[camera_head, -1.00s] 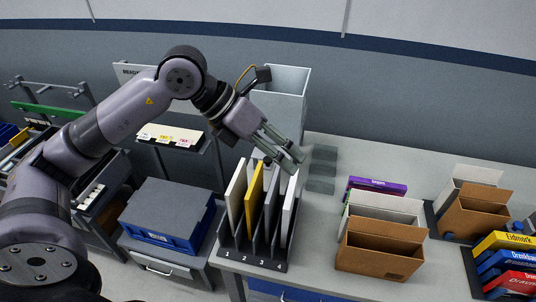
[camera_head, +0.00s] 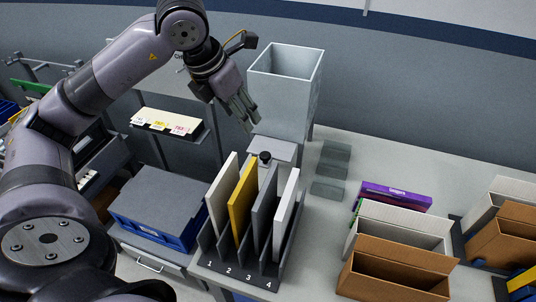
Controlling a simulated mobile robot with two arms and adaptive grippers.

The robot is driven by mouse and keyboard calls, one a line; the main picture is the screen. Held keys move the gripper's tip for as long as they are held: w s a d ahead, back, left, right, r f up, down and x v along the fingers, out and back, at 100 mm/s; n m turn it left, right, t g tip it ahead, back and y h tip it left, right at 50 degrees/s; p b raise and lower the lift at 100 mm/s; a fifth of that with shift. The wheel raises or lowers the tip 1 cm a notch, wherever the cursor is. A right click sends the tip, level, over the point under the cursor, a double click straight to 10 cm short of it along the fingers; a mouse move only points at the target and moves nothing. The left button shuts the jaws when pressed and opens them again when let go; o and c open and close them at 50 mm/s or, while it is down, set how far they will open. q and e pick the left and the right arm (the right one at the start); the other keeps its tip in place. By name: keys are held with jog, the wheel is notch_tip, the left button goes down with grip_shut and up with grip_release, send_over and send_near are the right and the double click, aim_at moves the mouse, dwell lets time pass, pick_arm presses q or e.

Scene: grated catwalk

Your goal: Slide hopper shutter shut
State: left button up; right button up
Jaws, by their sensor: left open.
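The hopper (camera_head: 287,95) is a tall grey open-topped bin at the back of the table. Below its front, a flat light-grey plate, which looks like the shutter (camera_head: 277,149), sticks out towards me. A black knob (camera_head: 265,157) stands at the plate's near end, just behind the slotted rack. My left gripper (camera_head: 246,117) is open and empty, fingers pointing down, to the left of the hopper and above and left of the knob, apart from it. The slot under the hopper is too dark and small to read. My right gripper is out of view.
A dark rack (camera_head: 237,271) numbered 1 to 4 holds upright panels close in front of the knob. Several glassy grey blocks (camera_head: 331,170) lie right of the hopper. Cardboard boxes (camera_head: 395,272) and a purple box (camera_head: 397,196) stand further right. A blue crate (camera_head: 150,232) is at left.

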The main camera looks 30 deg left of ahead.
pick_arm(q)
jog(key=f, duration=0.1)
jog(key=p, duration=0.4)
send_near(265, 154)
jog(key=x, duration=0.7)
jog(key=shift+f, duration=0.15)
jog(key=shift+w+f, duration=0.25)
jog(key=shift+f, duration=0.3)
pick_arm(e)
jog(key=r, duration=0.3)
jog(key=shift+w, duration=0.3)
pick_arm(q)
jog(key=shift+d, duration=0.1)
